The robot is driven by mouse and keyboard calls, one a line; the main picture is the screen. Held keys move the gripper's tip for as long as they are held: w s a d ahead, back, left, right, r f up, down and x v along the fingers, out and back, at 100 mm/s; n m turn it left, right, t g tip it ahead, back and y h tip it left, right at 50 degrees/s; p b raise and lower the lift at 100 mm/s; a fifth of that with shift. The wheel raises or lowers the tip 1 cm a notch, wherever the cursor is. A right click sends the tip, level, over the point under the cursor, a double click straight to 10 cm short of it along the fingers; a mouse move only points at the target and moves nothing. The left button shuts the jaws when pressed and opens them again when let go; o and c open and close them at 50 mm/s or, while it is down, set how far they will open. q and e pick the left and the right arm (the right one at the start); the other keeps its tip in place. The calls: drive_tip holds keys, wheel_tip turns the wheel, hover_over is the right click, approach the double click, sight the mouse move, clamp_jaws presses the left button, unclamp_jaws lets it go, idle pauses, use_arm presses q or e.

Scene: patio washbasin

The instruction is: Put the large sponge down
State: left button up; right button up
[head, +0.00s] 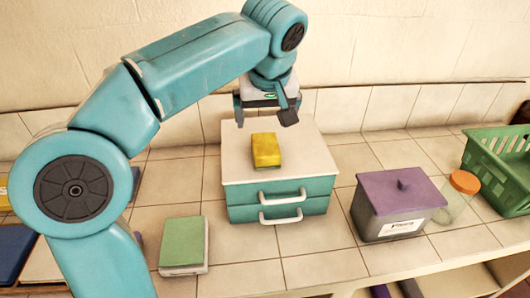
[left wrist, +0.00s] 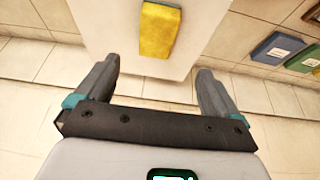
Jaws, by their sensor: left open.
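A yellow sponge (head: 266,149) with a thin greenish underside lies on the white top (head: 305,158) of a small teal two-drawer cabinet (head: 250,211). The sponge also shows at the top of the left wrist view (left wrist: 159,30), cut by the frame edge. My left gripper (head: 268,112) is open and empty, above the back part of the cabinet. In the left wrist view, its spread fingers (left wrist: 152,75) point towards the sponge with a gap between them and it. My right gripper is not in view.
A grey box with a purple lid (head: 400,192), a clear jar with an orange cap (head: 459,190) and a green basket (head: 500,165) stand to the right. A green book-like block (head: 183,242) lies front left. Bare tiles (head: 310,240) lie before the cabinet.

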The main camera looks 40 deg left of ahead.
sight(266, 145)
use_arm(q)
drive_tip(key=x, duration=0.7)
drive_tip(key=shift+d+b, duration=0.1)
drive_tip(key=shift+b, duration=0.2)
drive_tip(key=shift+w+f, duration=0.15)
drive_tip(key=shift+f, duration=0.4)
drive_tip(key=x, duration=0.4)
drive_tip(key=shift+w+f, duration=0.25)
drive_tip(key=shift+f, duration=0.05)
drive_tip(key=shift+f, duration=0.2)
drive_tip(key=c, duration=1.1)
